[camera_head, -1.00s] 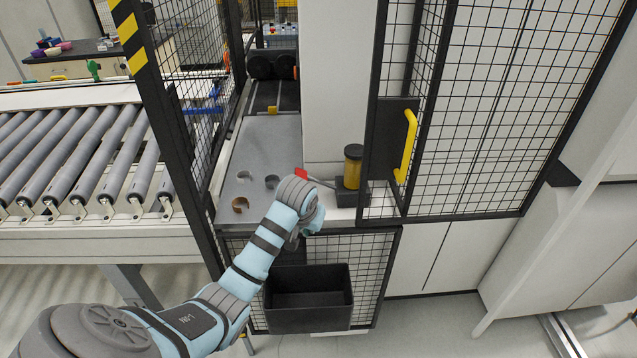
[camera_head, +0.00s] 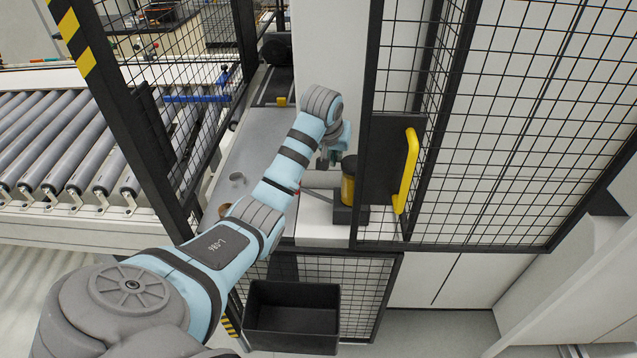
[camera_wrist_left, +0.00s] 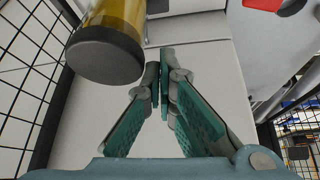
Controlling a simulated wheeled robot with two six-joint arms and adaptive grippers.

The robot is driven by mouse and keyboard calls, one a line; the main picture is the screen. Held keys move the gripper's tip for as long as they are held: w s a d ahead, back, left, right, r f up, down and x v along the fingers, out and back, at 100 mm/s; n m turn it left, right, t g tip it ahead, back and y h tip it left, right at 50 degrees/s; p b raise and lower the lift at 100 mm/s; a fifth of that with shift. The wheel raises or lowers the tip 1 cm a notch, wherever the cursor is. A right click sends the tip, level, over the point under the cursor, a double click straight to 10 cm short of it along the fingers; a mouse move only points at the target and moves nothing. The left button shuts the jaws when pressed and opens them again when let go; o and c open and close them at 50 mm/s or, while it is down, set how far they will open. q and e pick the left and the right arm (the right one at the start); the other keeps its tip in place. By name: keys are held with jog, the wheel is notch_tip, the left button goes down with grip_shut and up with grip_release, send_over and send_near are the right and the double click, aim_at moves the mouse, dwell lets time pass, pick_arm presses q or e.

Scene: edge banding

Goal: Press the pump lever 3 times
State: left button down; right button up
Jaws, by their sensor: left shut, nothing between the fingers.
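The pump has a yellow cylinder (camera_head: 348,186) with a black top and a dark base, on the white ledge beside the fence panel. In the left wrist view the cylinder (camera_wrist_left: 108,38) is at upper left, close to my fingers but apparently apart. A red piece, seemingly the lever's end (camera_wrist_left: 268,4), shows at the top edge there. In the head view my forearm hides much of the lever; a thin rod (camera_head: 326,197) shows left of the pump. My left gripper (camera_head: 322,164), also in the left wrist view (camera_wrist_left: 161,72), is shut and empty, pointing down above the ledge.
A black mesh fence panel with a yellow handle (camera_head: 406,170) stands right of the pump. A white column (camera_head: 325,50) rises behind. A black bin (camera_head: 290,318) hangs below the ledge. A roller conveyor (camera_head: 60,150) is at left.

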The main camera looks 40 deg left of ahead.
pick_arm(q)
jog(key=s+r, duration=0.1)
jog(key=s, duration=0.1)
send_over(311, 193)
jog(key=w, duration=0.2)
jog(key=f, duration=0.5)
jog(key=d+f, duration=0.1)
jog(key=f, duration=0.1)
jog(key=shift+s+f, duration=0.15)
jog(key=shift+f, duration=0.2)
jog(key=shift+s+a+f+b, duration=0.15)
jog(key=shift+f+b, duration=0.05)
jog(key=shift+b, duration=0.1)
jog(key=shift+w+f, duration=0.15)
jog(key=shift+w, duration=0.05)
pick_arm(e)
jog(key=shift+s+f, duration=0.3)
jog(key=shift+s, duration=0.4)
pick_arm(q)
jog(key=shift+s, duration=0.1)
pick_arm(e)
jog(key=shift+s, duration=0.1)
jog(key=shift+r, duration=0.1)
